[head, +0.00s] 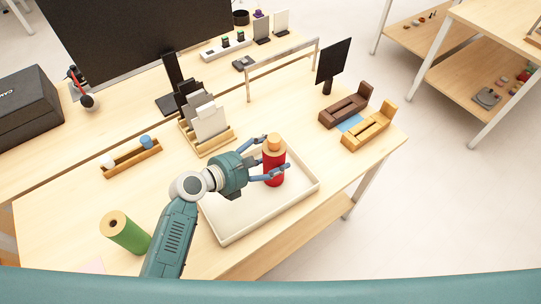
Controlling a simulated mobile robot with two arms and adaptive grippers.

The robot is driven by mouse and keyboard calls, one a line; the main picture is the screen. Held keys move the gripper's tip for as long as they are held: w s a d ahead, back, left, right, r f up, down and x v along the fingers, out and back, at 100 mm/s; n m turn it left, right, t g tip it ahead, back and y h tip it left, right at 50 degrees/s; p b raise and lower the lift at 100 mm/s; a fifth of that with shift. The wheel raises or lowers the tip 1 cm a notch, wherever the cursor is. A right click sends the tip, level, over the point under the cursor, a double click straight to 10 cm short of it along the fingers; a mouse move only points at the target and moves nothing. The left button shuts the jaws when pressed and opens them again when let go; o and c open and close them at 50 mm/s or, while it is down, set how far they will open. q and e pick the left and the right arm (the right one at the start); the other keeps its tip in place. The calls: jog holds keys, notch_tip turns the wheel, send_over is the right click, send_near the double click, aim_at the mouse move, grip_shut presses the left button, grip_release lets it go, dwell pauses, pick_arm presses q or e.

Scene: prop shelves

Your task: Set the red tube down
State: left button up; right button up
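The red tube (274,159) has a pale wooden top and stands upright over the right part of a cream tray (240,233). My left gripper (270,157) comes from the left, with one finger in front of the tube and one behind its upper part. It looks shut on the tube. The finger in front hides part of the tube's red side. I cannot tell whether the tube's base touches the tray floor. My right gripper is not in view.
A green roll (125,233) stands left of my forearm. A wooden holder with small jars (131,159) and a file rack (207,126) stand behind the tray. Brown (347,107) and yellow (369,126) wooden holders are at the right. The tray's left part looks empty.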

pick_arm(q)
jog(key=shift+f, duration=0.1)
jog(key=o, duration=1)
jog(key=shift+f, duration=0.15)
jog(key=o, duration=0.4)
jog(key=shift+o, duration=0.2)
jog(key=b+v, duration=0.1)
jog(key=v, duration=1.1)
